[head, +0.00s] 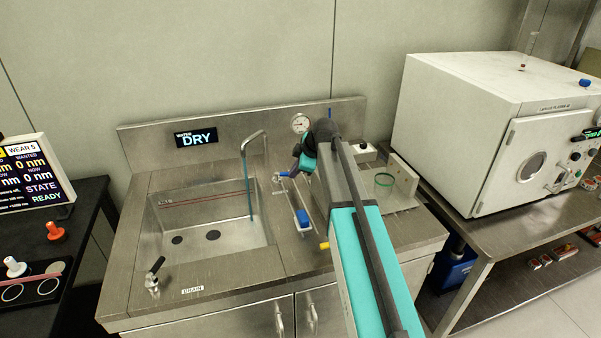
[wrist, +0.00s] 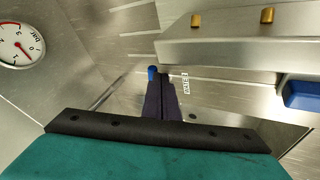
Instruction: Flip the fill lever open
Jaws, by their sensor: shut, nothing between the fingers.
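The fill lever, with a blue end (head: 284,174), stands on the steel counter just right of the sink. In the wrist view its blue tip (wrist: 152,73) shows beside the left fingertip; whether they touch I cannot tell. My gripper (head: 298,172) is at the lever, coming in from the right, with my arm hiding part of the counter. In the wrist view the two dark fingers (wrist: 168,77) are together, with nothing between them. A label reading "WATER" (wrist: 185,84) lies right of the fingertips.
The sink basin (head: 165,228) has a curved spout (head: 252,139) above it. A display (head: 196,137) reads "WATER DRY". A black-handled drain lever (head: 155,270) stands at front left. A blue block (head: 304,217) sits on a steel rail near my arm. A gauge (head: 299,123) is behind.

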